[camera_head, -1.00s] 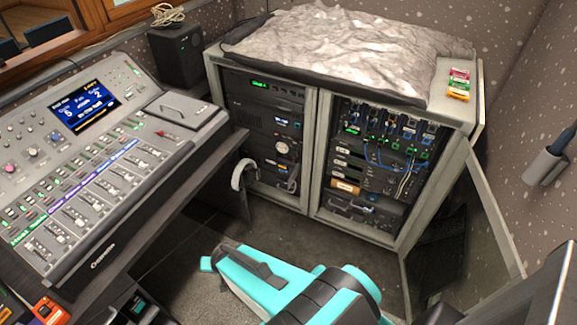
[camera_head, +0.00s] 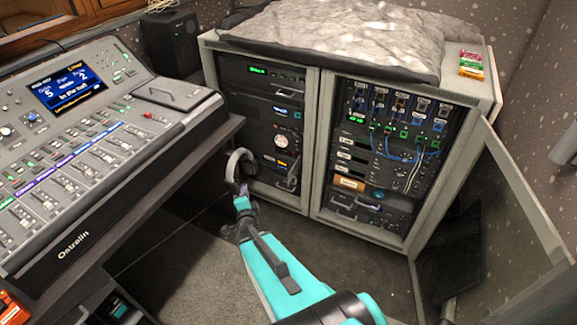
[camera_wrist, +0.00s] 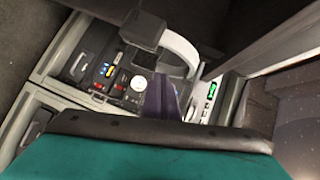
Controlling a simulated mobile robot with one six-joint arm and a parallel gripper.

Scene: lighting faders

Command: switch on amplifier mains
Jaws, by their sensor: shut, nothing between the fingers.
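The left rack bay holds dark units. One has a white round dial (camera_head: 281,141), and below it is a unit with small coloured lights (camera_head: 278,160). The dial (camera_wrist: 137,83) and several coloured switches or lights (camera_wrist: 108,72) also show in the wrist view. I cannot tell which unit is the amplifier or which control is its mains switch. My gripper (camera_head: 243,190) is shut and empty, low in front of the left bay by the hanging headphones. Its purplish tip (camera_wrist: 160,97) shows in the wrist view, apparently short of the panel.
White headphones (camera_head: 232,163) hang beside the desk; their band (camera_wrist: 182,48) is close to my gripper in the wrist view. The mixing desk (camera_head: 110,170) is at left. The right bay (camera_head: 395,135) is full of cables. Its door (camera_head: 515,190) stands open. Carpet (camera_head: 190,265) is clear.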

